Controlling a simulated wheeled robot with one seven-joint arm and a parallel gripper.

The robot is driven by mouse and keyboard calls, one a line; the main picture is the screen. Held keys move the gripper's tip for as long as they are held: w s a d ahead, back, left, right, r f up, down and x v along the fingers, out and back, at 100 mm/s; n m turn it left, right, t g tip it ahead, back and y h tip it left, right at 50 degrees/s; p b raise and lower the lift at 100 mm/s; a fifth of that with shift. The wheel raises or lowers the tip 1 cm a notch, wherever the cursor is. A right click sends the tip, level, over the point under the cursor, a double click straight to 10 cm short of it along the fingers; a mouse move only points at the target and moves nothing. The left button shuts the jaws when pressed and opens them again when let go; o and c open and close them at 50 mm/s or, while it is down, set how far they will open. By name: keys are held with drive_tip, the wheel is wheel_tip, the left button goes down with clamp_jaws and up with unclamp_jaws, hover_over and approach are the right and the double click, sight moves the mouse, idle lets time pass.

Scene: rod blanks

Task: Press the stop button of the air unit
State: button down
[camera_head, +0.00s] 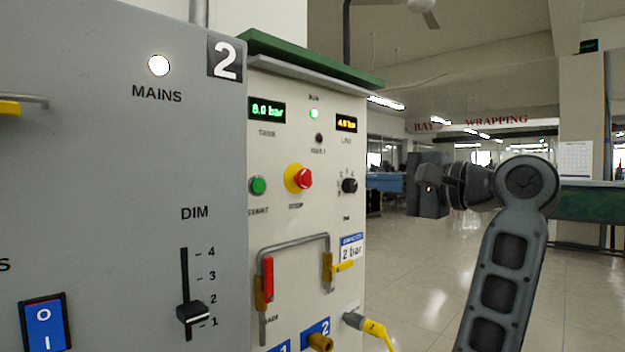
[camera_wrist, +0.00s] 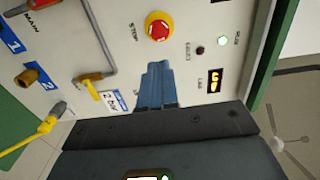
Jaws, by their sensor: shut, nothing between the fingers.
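The stop button (camera_head: 304,179) is a red mushroom head on a yellow collar, on the cream front panel of the air unit (camera_head: 283,215). The green start button (camera_head: 258,186) sits to its left. In the wrist view the stop button (camera_wrist: 158,30) shows whole, just beyond the tips of my gripper (camera_wrist: 160,67). My gripper is shut and empty, with a gap in the picture between its tips and the button. In the head view my wrist (camera_head: 432,185) is to the right of the panel, and the fingertips cannot be made out.
A bent grey pipe handle (camera_head: 295,241) stands out below the buttons, with red and yellow valve levers near it. A yellow hose plug (camera_head: 375,328) juts out lower right. A grey cabinet (camera_head: 120,180) marked 2 stands at left. Floor right of the unit is open.

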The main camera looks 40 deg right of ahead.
sight(309, 178)
drive_tip(key=w, duration=0.4)
drive_tip(key=w+p, duration=0.1)
drive_tip(key=w, duration=0.4)
drive_tip(key=w+p, duration=0.1)
drive_tip(key=w, duration=0.4)
drive_tip(key=shift+a, duration=0.25)
